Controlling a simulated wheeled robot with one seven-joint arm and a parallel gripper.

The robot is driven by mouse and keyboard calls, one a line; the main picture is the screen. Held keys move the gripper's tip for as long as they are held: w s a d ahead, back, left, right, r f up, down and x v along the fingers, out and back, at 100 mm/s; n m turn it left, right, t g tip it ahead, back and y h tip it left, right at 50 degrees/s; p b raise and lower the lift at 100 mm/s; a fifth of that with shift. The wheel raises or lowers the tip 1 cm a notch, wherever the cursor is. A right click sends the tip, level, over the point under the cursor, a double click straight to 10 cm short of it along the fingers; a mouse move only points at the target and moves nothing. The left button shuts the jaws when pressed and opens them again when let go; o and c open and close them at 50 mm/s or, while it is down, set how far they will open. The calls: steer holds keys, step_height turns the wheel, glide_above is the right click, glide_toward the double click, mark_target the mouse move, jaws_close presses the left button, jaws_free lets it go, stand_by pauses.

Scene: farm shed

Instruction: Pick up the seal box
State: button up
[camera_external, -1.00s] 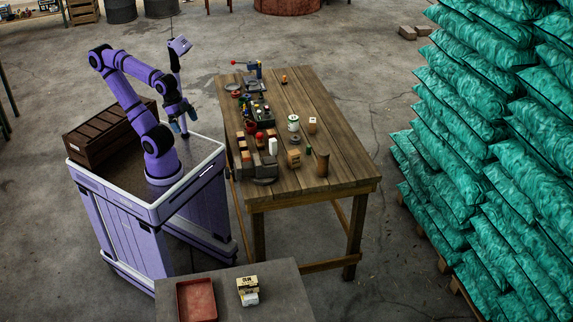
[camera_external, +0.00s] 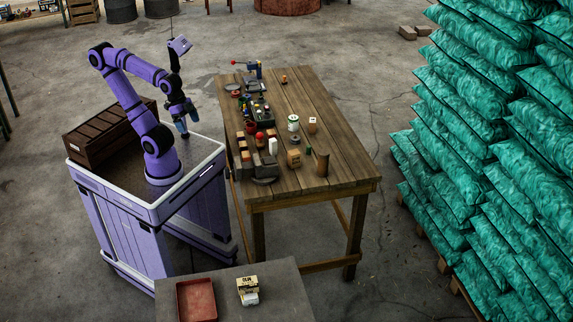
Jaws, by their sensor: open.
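My gripper (camera_external: 183,130) is open and hangs over the right part of my base, left of the wooden table (camera_external: 338,160) and apart from everything on it. I cannot tell for sure which box is the seal box, as labels are too small to read. A tan cardboard box (camera_external: 294,158) stands near the front middle of the wooden table. A smaller pale box (camera_external: 312,124) stands behind it to the right. Another box with dark print (camera_external: 247,286) sits on the low grey table in front.
A white-green can (camera_external: 293,123), a brown cylinder (camera_external: 322,165) and a white bottle (camera_external: 272,146) stand near the tan box. Several small items crowd the table's left side. A red tray (camera_external: 197,300) lies on the grey table. The wooden table's right side is clear.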

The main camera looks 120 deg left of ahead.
steer(key=w+a+f+n+g+h, duration=0.1)
steer(key=w+a+f+n+h, duration=0.25)
steer(key=w+a+n, duration=0.5)
steer(key=w+a+f+n+g+h, duration=0.15)
steer(key=w+a+f+n, duration=0.4)
steer(key=w+a, duration=0.55)
steer(key=n+t+h, duration=0.2)
steer(key=n+t, duration=0.7)
steer(key=n, duration=0.5)
glide_toward(294, 152)
steer(key=x, duration=0.7)
steer(key=f+x, duration=0.1)
steer(key=x, duration=0.2)
steer(key=shift+w, duration=0.1)
steer(key=c, duration=1)
steer(key=shift+c, duration=0.2)
